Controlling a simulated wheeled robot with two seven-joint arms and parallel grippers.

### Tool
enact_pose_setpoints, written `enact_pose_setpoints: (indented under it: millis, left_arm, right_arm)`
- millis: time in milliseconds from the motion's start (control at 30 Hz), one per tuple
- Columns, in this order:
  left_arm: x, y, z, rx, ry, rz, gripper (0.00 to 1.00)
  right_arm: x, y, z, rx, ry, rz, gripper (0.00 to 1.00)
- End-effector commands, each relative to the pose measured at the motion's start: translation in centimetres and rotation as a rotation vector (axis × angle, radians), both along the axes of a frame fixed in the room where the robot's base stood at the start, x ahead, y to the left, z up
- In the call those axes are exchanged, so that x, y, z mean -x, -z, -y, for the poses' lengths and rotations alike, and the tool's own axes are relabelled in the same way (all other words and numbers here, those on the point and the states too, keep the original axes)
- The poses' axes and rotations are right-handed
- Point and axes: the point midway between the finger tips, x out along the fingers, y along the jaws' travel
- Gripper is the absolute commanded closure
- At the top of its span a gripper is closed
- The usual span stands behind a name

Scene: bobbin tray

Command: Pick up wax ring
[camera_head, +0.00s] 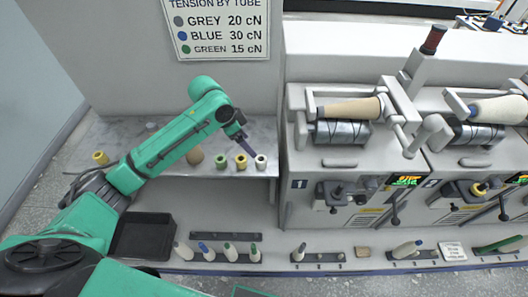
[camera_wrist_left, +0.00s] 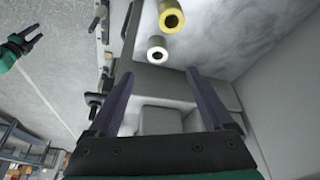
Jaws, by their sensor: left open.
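Several small rings stand in a row on the grey shelf: a green one (camera_head: 221,161), a yellow one (camera_head: 241,162) and a white one (camera_head: 260,162). I cannot tell for sure which is the wax ring. My left gripper (camera_head: 240,139) is open and empty above the row, near the yellow and white rings. In the left wrist view the white ring (camera_wrist_left: 157,50) lies just beyond the open fingertips (camera_wrist_left: 159,74), and the yellow ring (camera_wrist_left: 171,17) is further off at the top edge. A green arm end with dark prongs (camera_wrist_left: 20,42), seemingly mine, shows small at upper left there.
The winding machine (camera_head: 342,150) stands right of the shelf. Below are a black tray (camera_head: 143,237) and bobbins on pegs (camera_head: 230,251).

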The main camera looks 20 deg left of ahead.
Motion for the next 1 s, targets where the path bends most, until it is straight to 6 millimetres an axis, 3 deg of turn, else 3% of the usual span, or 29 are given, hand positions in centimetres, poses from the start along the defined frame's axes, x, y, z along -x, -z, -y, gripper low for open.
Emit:
enact_pose_setpoints:
  millis: [100, 233, 333, 533, 667, 833, 1000]
  left_arm:
    - [-0.7, 2.7, 1.1, 0.002, -0.002, -0.005, 0.16]
    - [-1.4, 5.1, 1.8, 0.002, -0.003, 0.000, 0.16]
    - [-1.6, 6.1, 2.2, 0.002, -0.004, 0.000, 0.16]
    - [-2.6, 9.3, 3.7, 0.003, -0.004, 0.001, 0.16]
    - [-2.8, 10.5, 3.9, 0.001, -0.004, 0.003, 0.16]
    - [-2.8, 10.5, 3.9, 0.001, -0.004, 0.004, 0.16]
    - [-2.8, 10.5, 3.9, 0.001, -0.004, 0.003, 0.80]
  right_arm:
    - [3.3, -0.9, 0.4, 0.007, 0.003, -0.054, 0.50]
    - [5.0, -1.2, 0.5, 0.009, 0.003, -0.081, 0.50]
    - [4.5, -1.7, 0.5, 0.008, 0.002, -0.072, 0.50]
    - [0.9, -3.2, 0.2, 0.003, 0.000, -0.013, 0.50]
    - [1.1, -3.2, 0.2, 0.003, -0.001, -0.017, 0.50]
    - [2.5, -3.0, 0.2, 0.004, -0.001, -0.040, 0.50]
    - [2.9, -3.0, 0.1, 0.002, -0.001, -0.047, 0.50]
